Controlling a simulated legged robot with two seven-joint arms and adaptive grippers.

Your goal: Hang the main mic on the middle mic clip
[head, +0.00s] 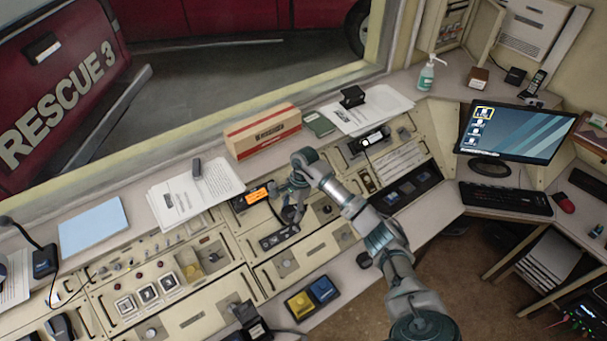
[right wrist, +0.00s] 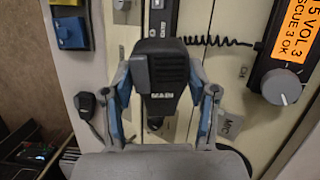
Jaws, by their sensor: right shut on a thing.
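My right gripper (head: 293,212) is over the console, just right of the radio. A coiled black cord (right wrist: 218,41) runs from beside the mic towards the radio (right wrist: 285,60). Another small black mic (right wrist: 84,103) is at the console's front edge, left of the gripper. I cannot tell which clip is the middle one. My left gripper is not in view.
The radio with an orange display (head: 256,197) is left of my right gripper. A black strip panel (head: 278,238) lies just below it. Yellow (head: 300,305) and blue (head: 322,289) blocks are at the front edge. A cardboard box (head: 262,132) and papers (head: 195,190) lie behind.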

